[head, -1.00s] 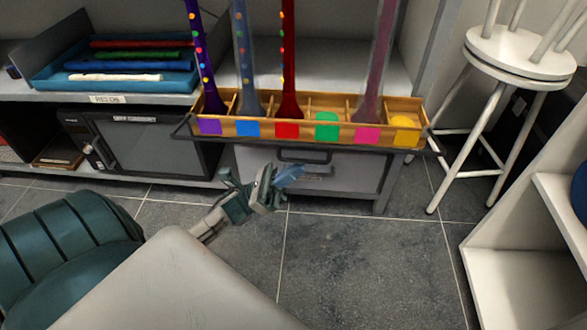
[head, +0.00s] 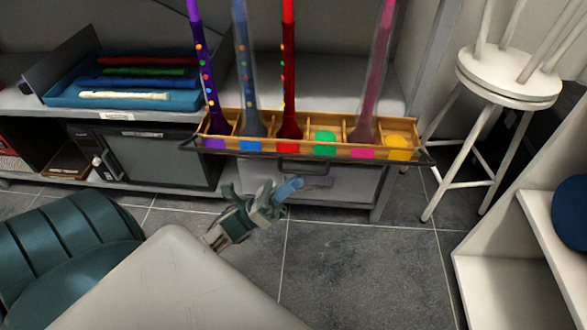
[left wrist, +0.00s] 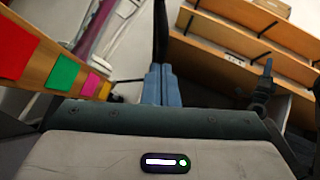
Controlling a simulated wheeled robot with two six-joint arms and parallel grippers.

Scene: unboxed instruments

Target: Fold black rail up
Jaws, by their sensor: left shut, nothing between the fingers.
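The black rail (head: 270,154) is a thin dark bar along the lower front of the wooden rack (head: 268,142). Its ends stick out past the rack on both sides, and it lies low, below the coloured labels. My left gripper (head: 290,187) is below and in front of the rail, apart from it in the head view. Its blue fingers are shut and empty, and they also show in the left wrist view (left wrist: 161,85). A dark upright bar stands beyond the fingertips there; I cannot tell whether it is the rail. My right gripper is not in view.
Tall recorder-like instruments, among them a red one (head: 288,85), stand in the rack. A blue tray (head: 180,103) of instruments sits on the shelf at left, above a grey box (head: 165,155). A white stool (head: 510,78) stands at right. The floor below my gripper is clear.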

